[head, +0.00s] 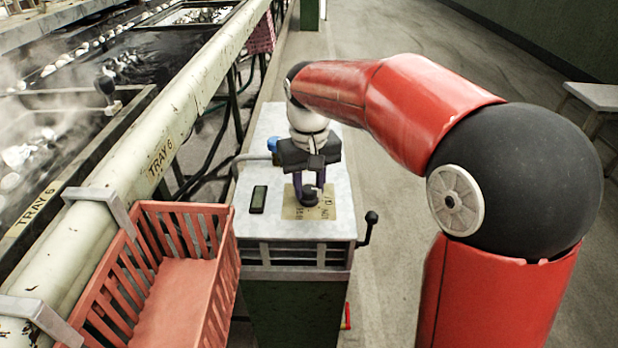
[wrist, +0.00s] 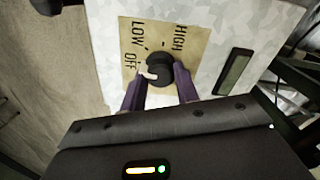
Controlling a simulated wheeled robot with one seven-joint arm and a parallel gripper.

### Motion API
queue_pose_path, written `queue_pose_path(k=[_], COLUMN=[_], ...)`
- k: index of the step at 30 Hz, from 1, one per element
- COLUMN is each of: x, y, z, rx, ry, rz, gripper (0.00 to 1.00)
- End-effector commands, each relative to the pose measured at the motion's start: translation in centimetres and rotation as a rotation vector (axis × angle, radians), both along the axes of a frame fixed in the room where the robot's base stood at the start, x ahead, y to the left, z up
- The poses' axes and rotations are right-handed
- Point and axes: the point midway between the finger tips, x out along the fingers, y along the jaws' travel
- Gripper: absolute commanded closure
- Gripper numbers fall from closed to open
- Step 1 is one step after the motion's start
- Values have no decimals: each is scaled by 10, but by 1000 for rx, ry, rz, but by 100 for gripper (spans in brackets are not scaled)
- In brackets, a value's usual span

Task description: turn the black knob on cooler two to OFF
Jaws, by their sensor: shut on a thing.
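The black knob (wrist: 160,68) sits on a tan plate (wrist: 158,28) marked LOW, HIGH and OFF. Its white pointer mark (wrist: 147,75) faces left in the wrist view, close to and slightly below the word OFF. My gripper (wrist: 159,78) has its two purple fingers shut on the knob, one on each side. In the head view my gripper (head: 308,190) reaches straight down onto the plate (head: 322,213) on top of the grey cooler (head: 300,256). The fingers partly hide the knob there. I see no number on the cooler.
A small dark display (head: 258,199) is left of the plate. A black-tipped lever (head: 369,222) sticks out on the cooler's right. A red slatted crate (head: 172,290) hangs from the rail (head: 165,150) at left. Open floor lies to the right.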

Motion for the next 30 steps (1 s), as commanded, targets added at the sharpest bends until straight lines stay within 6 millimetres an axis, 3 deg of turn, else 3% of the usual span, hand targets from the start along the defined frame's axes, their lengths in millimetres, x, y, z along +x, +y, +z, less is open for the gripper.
queue_pose_path(k=[9, 25, 26, 30], x=[1, 1, 1, 1], y=[0, 0, 0, 0], z=[2, 1, 1, 1], rx=[1, 2, 2, 1], ry=[-4, -5, -5, -3], rz=[111, 130, 130, 130], gripper=[92, 92, 66, 48])
